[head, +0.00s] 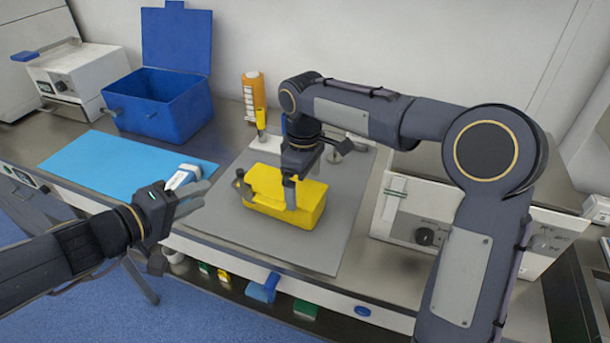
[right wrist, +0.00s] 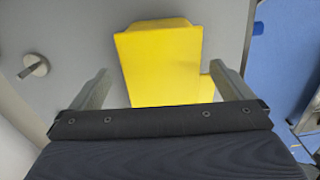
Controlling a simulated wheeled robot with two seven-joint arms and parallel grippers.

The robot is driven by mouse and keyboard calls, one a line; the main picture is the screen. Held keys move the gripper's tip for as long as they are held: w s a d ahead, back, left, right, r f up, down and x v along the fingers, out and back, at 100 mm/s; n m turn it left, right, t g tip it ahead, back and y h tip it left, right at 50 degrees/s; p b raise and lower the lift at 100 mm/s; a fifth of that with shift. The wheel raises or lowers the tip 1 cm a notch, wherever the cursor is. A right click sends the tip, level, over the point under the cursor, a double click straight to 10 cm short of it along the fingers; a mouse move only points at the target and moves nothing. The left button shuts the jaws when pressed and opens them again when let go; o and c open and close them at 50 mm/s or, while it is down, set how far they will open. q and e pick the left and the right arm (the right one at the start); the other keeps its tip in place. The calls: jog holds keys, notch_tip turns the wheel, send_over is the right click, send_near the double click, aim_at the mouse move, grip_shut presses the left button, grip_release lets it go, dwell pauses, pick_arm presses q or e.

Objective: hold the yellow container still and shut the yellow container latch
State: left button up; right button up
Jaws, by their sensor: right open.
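The yellow container (head: 292,205) stands on a grey mat with its top looking closed. A small grey piece (head: 240,184), perhaps its latch, shows at its left end; its exact position is unclear. My right gripper (head: 292,188) is over the container and pointing down. In the right wrist view, its spread fingers (right wrist: 163,90) have the yellow container (right wrist: 160,60) between them, with gaps at both sides. My left gripper (head: 192,198) is left of the container and apart from it, fingers pointing toward it; their opening is unclear. The right wrist view does not show the left gripper clearly.
The grey mat (head: 340,225) has bare room to the container's right. A blue open-lidded box (head: 160,110), a light-blue mat (head: 105,165) and an orange bottle (head: 253,90) lie behind or left. A white device (head: 410,215) stands right, beneath my right arm.

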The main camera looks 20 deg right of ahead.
aim_at(304, 192)
notch_tip(304, 192, down, 6)
jog(key=shift+f, duration=0.1)
dwell(0.4)
pick_arm(q)
jog(key=shift+c, duration=0.2)
pick_arm(e)
jog(key=c, duration=1.1)
pick_arm(q)
jog(key=c, duration=0.5)
jog(key=shift+w+f, duration=0.15)
jog(key=shift+w, duration=0.1)
jog(key=shift+c, duration=1.1)
jog(key=w+f+h, duration=0.1)
jog(key=w+a+n, duration=0.1)
jog(key=w+a+f+h, duration=0.1)
jog(key=w, duration=0.1)
jog(key=shift+w+a+f+n+g+h, duration=0.1)
jog(key=shift+f+n+g+h, duration=0.2)
jog(key=shift+n+g, duration=0.1)
grip_shut()
jog(key=a+h, duration=0.1)
jog(key=w+a+f+n+h, duration=0.1)
jog(key=w+a+f, duration=0.1)
jog(key=shift+a+f+n+h, duration=0.15)
jog(key=shift+a+n+h, duration=0.15)
jog(key=shift+a+h, duration=0.1)
